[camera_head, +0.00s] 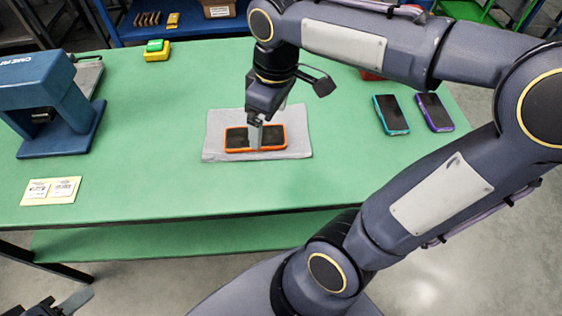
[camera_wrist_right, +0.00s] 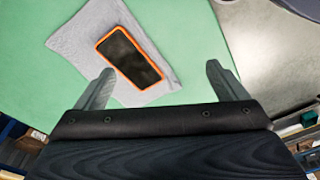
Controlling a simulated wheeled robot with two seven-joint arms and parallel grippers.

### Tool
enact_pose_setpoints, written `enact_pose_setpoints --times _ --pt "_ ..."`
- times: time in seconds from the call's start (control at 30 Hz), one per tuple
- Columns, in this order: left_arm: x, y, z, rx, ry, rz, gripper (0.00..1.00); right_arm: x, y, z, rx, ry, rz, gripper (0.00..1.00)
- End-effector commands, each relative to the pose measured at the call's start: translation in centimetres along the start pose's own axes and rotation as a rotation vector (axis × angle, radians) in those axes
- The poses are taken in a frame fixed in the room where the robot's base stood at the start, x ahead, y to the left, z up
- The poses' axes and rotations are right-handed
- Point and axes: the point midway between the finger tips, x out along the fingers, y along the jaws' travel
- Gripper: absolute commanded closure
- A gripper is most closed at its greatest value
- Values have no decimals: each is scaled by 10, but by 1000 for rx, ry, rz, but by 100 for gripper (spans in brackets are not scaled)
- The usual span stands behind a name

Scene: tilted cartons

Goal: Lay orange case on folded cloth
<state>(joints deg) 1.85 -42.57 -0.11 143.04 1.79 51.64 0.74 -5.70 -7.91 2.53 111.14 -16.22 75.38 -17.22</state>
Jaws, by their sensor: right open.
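The orange case (camera_head: 240,148), with a dark phone-like face, lies flat on the grey folded cloth (camera_head: 215,125). In the right wrist view the orange case (camera_wrist_right: 130,56) lies wholly within the cloth (camera_wrist_right: 66,38). My right gripper (camera_head: 262,138) is above the cloth and case, its fingers partly in front of the case. In the right wrist view its two fingers (camera_wrist_right: 157,86) are spread wide, with nothing between them. My left gripper (camera_head: 62,305) shows only in part at the bottom left corner, away from the table top; its jaw state is unclear.
A teal case (camera_head: 391,115) and a purple case (camera_head: 435,112) lie at the table's right. A blue press-like device (camera_head: 55,110) stands at the left, near a cream card (camera_head: 50,191). A yellow box with a green button (camera_head: 156,50) sits at the back. Green table around the cloth is clear.

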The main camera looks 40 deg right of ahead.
Motion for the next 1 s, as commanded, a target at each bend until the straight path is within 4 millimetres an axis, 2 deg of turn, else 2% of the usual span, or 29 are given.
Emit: enact_pose_setpoints --times 0.03,0.1,0.2,0.3,0.57,0.73,0.87,1.0 --pt "0 0 0 0 0 0 60 3 -11 20 97 78 -20 8" --pt "0 0 0 0 0 0 60 10 -27 38 229 181 -56 8" --pt "0 0 0 0 0 0 60 22 -48 56 398 306 -105 8" --pt "0 0 0 0 0 0 60 32 -62 66 524 397 -144 8" --pt "0 0 0 0 0 0 60 42 -74 72 634 474 -182 8" --pt "0 0 0 0 0 0 60 42 -74 72 631 473 -181 8" --pt "-11 5 -6 0 0 0 60 29 -74 70 629 472 -181 8" --pt "-8 4 -4 0 1 0 60 33 -74 70 629 472 -180 8"
